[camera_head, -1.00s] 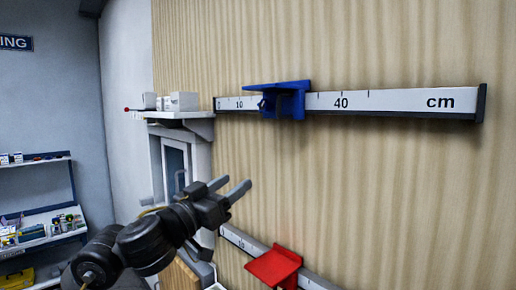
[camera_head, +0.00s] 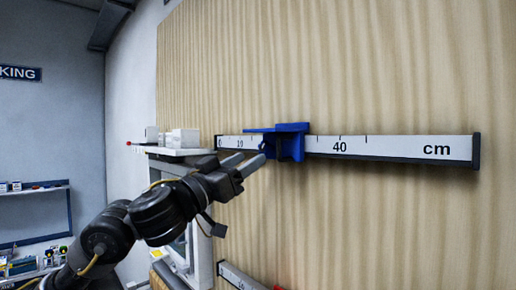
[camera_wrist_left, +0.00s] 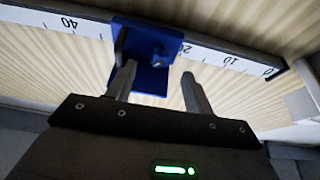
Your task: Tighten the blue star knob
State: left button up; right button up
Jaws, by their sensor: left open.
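A blue slider (camera_head: 291,143) sits on the upper white ruler rail near the middle of the head view. My left gripper (camera_head: 250,165) is open, with its fingers pointing right toward the slider's left side. In the left wrist view the blue slider (camera_wrist_left: 148,80) lies just beyond my open left gripper (camera_wrist_left: 159,72). A small blue part that looks like the star knob (camera_wrist_left: 160,58) shows on the slider between the fingertips' directions. I cannot tell whether a finger touches it. In the head view the knob is not clearly made out. My right gripper is not in view.
The ruler rail (camera_head: 400,148) runs along a wooden panel (camera_head: 400,60). A shelf with white boxes (camera_head: 180,138) stands left of the rail, close behind my left arm. A lower rail (camera_head: 240,277) with a bit of red shows at the bottom. Right of the slider is clear.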

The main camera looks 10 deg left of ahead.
aim_at(262, 150)
pick_arm(q)
jog(key=shift+p+x, duration=0.6)
jog(key=shift+x, duration=1.6)
jog(key=c, duration=1)
